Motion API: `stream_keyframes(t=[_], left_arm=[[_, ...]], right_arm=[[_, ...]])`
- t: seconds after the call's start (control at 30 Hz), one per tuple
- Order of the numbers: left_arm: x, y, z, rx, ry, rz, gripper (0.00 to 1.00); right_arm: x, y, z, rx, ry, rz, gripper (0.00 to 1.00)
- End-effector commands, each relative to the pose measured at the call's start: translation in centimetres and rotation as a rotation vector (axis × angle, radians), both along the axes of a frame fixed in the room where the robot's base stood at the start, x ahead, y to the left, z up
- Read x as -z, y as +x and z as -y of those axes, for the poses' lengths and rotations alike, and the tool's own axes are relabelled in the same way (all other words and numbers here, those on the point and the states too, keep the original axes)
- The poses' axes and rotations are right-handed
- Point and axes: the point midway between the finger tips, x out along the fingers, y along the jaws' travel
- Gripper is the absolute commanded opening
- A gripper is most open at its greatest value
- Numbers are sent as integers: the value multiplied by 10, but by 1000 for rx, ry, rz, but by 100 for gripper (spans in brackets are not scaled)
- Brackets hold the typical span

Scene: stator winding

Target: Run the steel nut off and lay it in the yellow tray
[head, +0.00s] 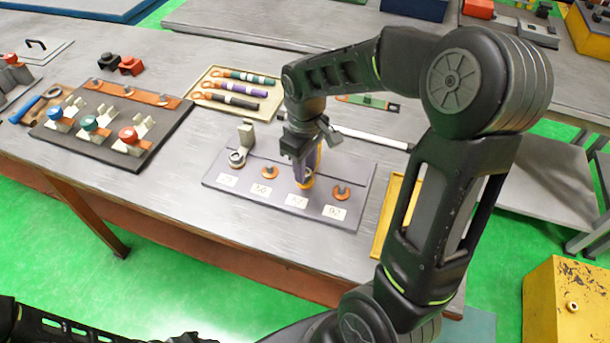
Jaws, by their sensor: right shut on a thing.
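My right gripper (307,138) is shut on a purple and yellow upright tool (301,171) above the grey plate (229,190). The tool's lower end is at the third station from the left, where a yellow-orange ring (304,184) shows. I cannot tell whether the steel nut is under the tool; the tool and gripper cover that spot. A silver ring-shaped part (237,159) sits at the leftmost station. The yellow tray (378,238) lies right of the plate, partly hidden by my right arm. Only part of my left arm shows at bottom left.
Copper-coloured terminals (342,191) stand on the plate, with white number cards before them. A beige tray (211,76) with several coloured tools lies behind. A dark fixture board (147,151) with coloured knobs is at left. A white rod (372,136) lies behind the plate.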

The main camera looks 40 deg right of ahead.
Motion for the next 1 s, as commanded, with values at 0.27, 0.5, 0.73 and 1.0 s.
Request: stream_keyframes(t=[0.27,0.5,0.73,1.0], left_arm=[[-16,0,0,0,0,0,42],[-28,0,0,0,0,0,42],[-39,0,0,0,0,0,42],[-45,0,0,0,0,0,42]], right_arm=[[-20,0,0,0,0,1,0],[-35,0,0,0,0,1,0],[-50,0,0,0,1,2,0],[-59,0,0,0,0,0,0]])
